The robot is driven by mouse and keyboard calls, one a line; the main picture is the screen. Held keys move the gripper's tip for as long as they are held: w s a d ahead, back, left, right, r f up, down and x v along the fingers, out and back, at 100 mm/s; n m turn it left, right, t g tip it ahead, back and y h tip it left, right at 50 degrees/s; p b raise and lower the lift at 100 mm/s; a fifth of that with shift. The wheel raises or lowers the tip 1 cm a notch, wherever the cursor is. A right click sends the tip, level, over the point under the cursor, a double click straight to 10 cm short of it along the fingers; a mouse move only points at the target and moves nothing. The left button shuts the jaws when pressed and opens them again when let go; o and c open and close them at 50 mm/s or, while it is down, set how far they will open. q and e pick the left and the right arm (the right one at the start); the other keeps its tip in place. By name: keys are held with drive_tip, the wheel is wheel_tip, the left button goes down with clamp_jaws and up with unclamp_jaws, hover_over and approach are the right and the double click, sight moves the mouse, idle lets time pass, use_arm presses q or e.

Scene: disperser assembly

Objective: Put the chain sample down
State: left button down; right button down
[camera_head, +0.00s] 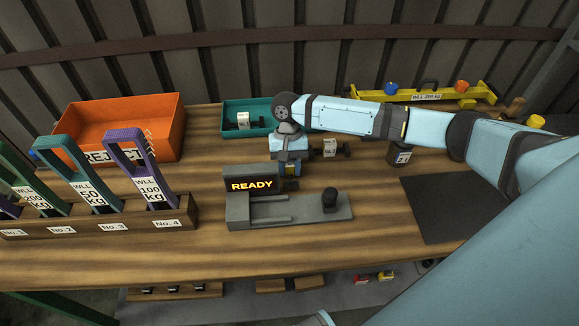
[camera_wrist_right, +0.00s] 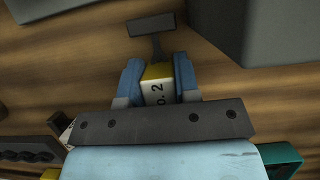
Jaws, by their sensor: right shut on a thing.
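My right gripper (camera_head: 290,178) hangs over the table just behind and beside the READY display. In the right wrist view its blue fingers (camera_wrist_right: 157,68) are shut on the chain sample (camera_wrist_right: 158,92), a block with a yellow top, a white label ending in "o. 2" and a dark T-shaped end. In the head view the gripper and display mostly hide this sample. I cannot tell whether it touches the wood. My left gripper is not in view.
The tester with the READY display (camera_head: 252,185) stands in front. A teal tray (camera_head: 232,132) and an orange reject bin (camera_head: 172,111) are behind left. Another labelled sample (camera_head: 330,148) lies right of the gripper. A dark mat (camera_head: 440,208) is at right; a sling rack (camera_head: 95,228) at left.

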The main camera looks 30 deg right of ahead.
drive_tip(key=c, duration=0.8)
unclamp_jaws()
drive_tip(key=shift+f, duration=0.15)
drive_tip(key=shift+c, duration=0.2)
